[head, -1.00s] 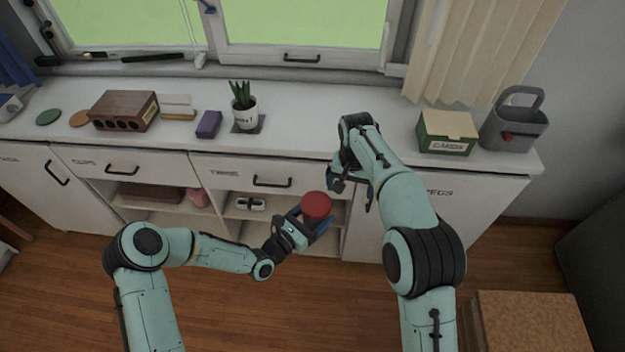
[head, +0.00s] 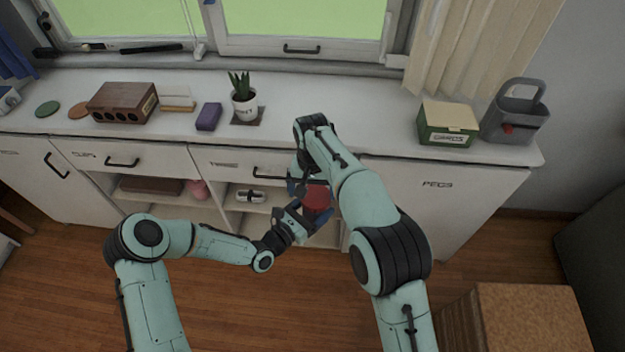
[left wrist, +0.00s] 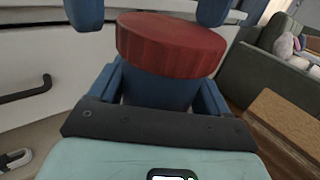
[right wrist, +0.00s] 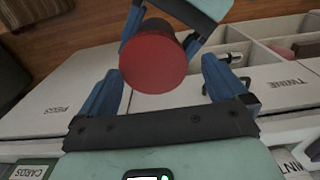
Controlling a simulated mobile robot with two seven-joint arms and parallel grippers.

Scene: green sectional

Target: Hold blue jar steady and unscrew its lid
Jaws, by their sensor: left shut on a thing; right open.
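The blue jar (left wrist: 160,90) is held upright in front of the counter, with its wide red lid (head: 317,197) on top. My left gripper (head: 312,213) is shut on the jar's body below the lid. The lid fills the upper middle of the left wrist view (left wrist: 170,46). My right gripper (head: 312,186) is open above the lid, pointing down. In the right wrist view its fingers (right wrist: 160,85) stand on either side of the round red lid (right wrist: 153,64), apart from it. The jar's body is mostly hidden behind the lid and fingers.
The white counter (head: 350,110) behind carries a potted plant (head: 243,98), a purple block (head: 208,117), a brown box (head: 122,103), a green card box (head: 447,123) and a grey caddy (head: 516,112). Open shelves and drawer handles lie close behind the jar.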

